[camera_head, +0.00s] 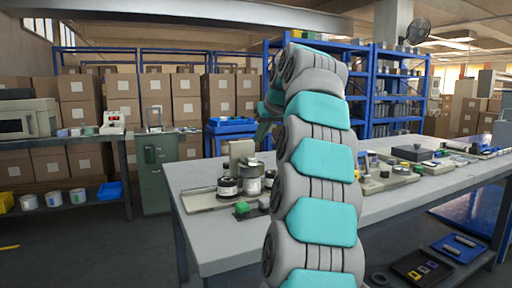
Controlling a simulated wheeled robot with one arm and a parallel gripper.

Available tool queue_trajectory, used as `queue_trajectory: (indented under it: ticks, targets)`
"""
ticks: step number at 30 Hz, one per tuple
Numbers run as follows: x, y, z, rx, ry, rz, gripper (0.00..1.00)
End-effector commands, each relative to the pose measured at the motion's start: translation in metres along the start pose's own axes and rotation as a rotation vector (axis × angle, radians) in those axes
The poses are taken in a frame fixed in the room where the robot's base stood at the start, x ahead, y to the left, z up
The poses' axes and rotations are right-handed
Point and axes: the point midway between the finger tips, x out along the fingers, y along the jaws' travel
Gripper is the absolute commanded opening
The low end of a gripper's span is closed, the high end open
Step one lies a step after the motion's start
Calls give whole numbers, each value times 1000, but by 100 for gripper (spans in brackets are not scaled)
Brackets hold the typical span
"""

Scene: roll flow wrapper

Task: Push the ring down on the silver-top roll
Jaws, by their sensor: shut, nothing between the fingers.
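On a tray (203,202) at the left end of the grey workbench stand several small rolls. One roll (253,181) has a wide silver-grey top (254,163) and a pale label band. A roll with a dark top (228,187) stands just left of it. I cannot make out a separate ring at this size. My arm rises in front of the bench and bends over away from me, covering what lies right of these rolls. My gripper is hidden behind my arm.
A beige block (241,152) stands behind the rolls, and a green piece (242,207) lies in front. More parts and a dark box (411,153) crowd the bench's right half. A green cabinet (156,172) stands left, with dark floor between it and the bench.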

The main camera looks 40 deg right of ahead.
Motion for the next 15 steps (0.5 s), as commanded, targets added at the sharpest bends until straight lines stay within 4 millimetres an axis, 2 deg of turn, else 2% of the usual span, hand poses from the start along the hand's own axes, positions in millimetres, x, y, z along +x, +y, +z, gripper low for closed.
queue_trajectory:
  ticks: [3, 6, 15]
  targets:
    - [-18, 0, -2, -1, 6, 2, 0]
    - [-26, 0, -1, -1, 2, 1, 0]
    - [-35, 0, 0, 0, 2, 1, 0]
